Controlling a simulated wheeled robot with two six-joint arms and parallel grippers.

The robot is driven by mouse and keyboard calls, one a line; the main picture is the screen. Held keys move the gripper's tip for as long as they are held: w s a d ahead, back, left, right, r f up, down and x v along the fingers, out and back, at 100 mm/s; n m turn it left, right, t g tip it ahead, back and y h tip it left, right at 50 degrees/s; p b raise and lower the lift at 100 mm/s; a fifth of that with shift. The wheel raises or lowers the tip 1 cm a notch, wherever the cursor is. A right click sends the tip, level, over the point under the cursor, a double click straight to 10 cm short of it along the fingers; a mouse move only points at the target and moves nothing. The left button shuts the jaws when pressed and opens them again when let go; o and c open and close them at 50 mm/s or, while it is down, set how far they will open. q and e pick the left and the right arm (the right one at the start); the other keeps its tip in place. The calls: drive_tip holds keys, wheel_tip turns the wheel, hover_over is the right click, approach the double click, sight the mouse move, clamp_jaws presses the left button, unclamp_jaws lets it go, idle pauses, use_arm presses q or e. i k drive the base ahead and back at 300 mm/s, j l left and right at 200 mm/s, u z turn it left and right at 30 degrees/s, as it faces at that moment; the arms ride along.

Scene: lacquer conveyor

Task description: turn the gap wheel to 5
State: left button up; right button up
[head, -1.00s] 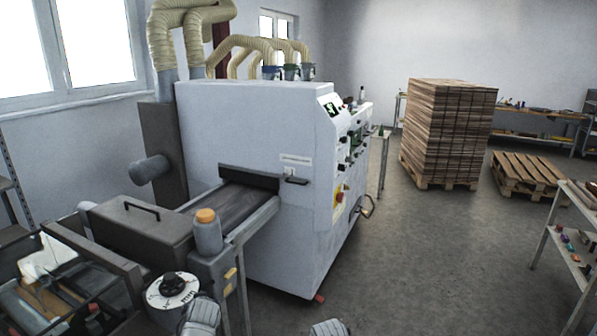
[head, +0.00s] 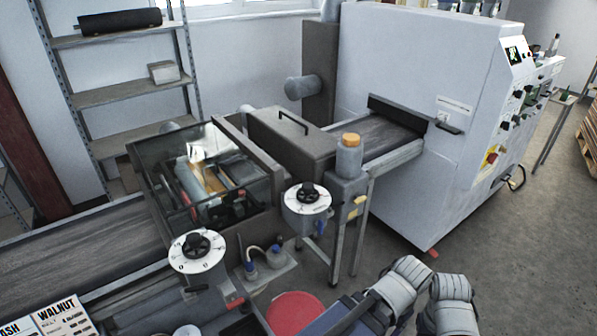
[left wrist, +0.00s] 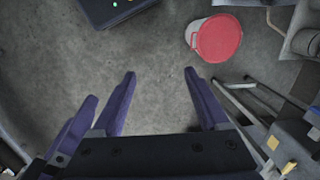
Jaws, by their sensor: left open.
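Two white dials with black knobs show in the head view. One dial (head: 307,199) is on a post beside the grey roller housing. The other dial (head: 197,249) is nearer, at the front of the glass-covered unit. I cannot read their numbers or tell which is the gap wheel. My left gripper (left wrist: 161,74) is open and empty in the left wrist view, above bare floor. It is apart from both dials. My right gripper is not in view.
A red-lidded bucket (left wrist: 218,38) stands on the floor. Small bottles (head: 262,262) sit between the dials. The conveyor belt (head: 75,255) runs at left, and a white machine (head: 430,130) stands at right.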

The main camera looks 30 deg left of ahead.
sight(193, 240)
drive_tip(key=u, duration=1.95)
drive_tip(key=k+j+z, duration=0.2)
drive_tip(key=i+l, duration=0.05)
drive_tip(key=l, duration=0.05)
